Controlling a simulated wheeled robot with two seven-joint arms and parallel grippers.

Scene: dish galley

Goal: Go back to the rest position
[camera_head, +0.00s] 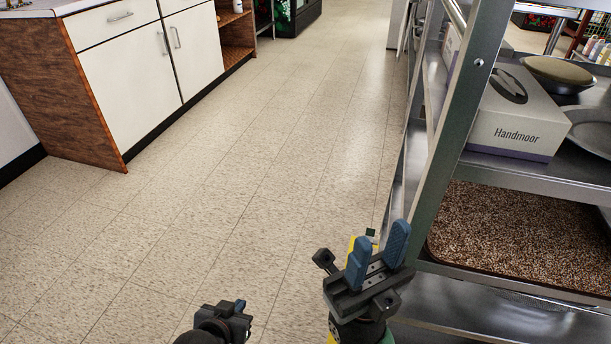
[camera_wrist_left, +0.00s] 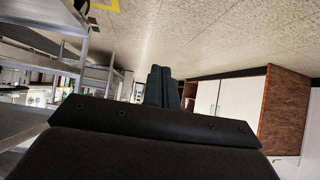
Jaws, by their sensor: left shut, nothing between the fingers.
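My left gripper (camera_head: 236,310) is at the bottom edge of the head view, low over the floor, mostly cut off by the frame. In the left wrist view its two dark fingers (camera_wrist_left: 162,87) are together, with nothing between them. My right gripper (camera_head: 381,236) is further right in the head view, close beside the metal shelf rack. Its two blue fingers point up and stand apart, with nothing seen between them.
The metal rack (camera_head: 452,130) on the right holds a Handmoor box (camera_head: 515,115), a bowl (camera_head: 558,75), a plate (camera_head: 592,133) and a brown speckled tray (camera_head: 520,238). White cabinets (camera_head: 130,80) stand at the left. The tiled floor (camera_head: 230,180) between is clear.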

